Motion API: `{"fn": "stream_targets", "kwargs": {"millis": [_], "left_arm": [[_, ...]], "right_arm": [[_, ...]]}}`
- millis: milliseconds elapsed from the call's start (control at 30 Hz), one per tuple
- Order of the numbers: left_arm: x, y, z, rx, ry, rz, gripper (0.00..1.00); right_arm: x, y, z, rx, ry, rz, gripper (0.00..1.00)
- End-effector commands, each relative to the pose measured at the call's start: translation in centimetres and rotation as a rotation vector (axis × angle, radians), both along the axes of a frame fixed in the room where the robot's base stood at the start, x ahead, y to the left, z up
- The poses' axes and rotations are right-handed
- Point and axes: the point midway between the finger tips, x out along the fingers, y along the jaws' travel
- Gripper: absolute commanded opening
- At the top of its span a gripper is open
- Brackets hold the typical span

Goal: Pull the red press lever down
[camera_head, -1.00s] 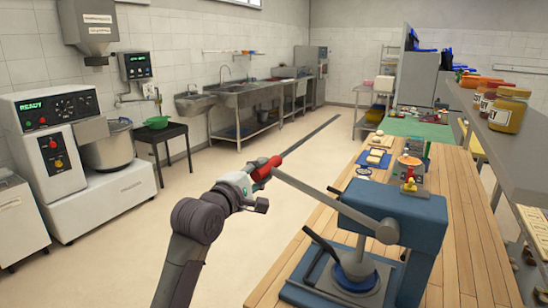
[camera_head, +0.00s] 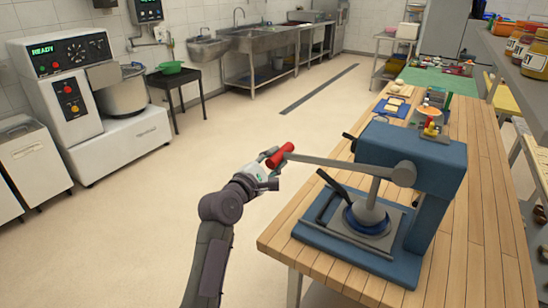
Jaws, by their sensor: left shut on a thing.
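The blue press (camera_head: 425,165) stands on the wooden counter. Its grey lever arm (camera_head: 340,163) reaches out to the left, close to level, with its outer end slightly higher than the pivot. The red grip (camera_head: 281,154) is at that outer end, beyond the counter's left edge. My left gripper (camera_head: 268,168) is shut on the red grip, and my fingers hide part of it. The round press head (camera_head: 368,213) is over the grey plate at the press base. My right gripper is out of view.
A blue mat (camera_head: 392,110) and small items lie behind the press. A shelf with jars (camera_head: 535,65) is at the right. The floor (camera_head: 200,190) left of the counter is clear.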

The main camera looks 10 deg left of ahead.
Motion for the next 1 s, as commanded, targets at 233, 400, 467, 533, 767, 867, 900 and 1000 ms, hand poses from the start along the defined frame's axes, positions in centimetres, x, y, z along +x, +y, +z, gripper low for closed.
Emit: {"fn": "stream_targets", "kwargs": {"millis": [233,400,467,533,767,867,900,1000], "left_arm": [[-0.1,-0.4,-0.8,-0.001,0.019,-0.011,0.32],[-0.1,-0.4,-0.8,0.0,0.019,-0.01,0.56],[-0.1,-0.3,-0.7,0.0,0.016,-0.008,0.56],[-0.1,-0.3,-0.6,0.0,0.014,-0.007,0.56],[-0.6,0.0,-0.5,0.0,0.01,-0.004,0.56],[-1.9,0.4,-0.5,-0.001,0.011,-0.005,0.56],[-2.7,0.6,-0.5,-0.001,0.011,-0.005,0.56],[-4.8,1.3,-0.6,0.0,0.012,-0.005,0.56]], "right_arm": [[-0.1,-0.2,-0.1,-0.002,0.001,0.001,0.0],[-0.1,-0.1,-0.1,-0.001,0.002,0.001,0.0],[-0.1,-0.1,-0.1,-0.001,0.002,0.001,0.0],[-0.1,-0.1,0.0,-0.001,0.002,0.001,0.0],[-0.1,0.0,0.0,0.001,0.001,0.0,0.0],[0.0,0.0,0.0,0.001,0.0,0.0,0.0],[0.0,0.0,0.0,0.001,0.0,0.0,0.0],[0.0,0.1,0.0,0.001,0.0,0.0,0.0]]}}
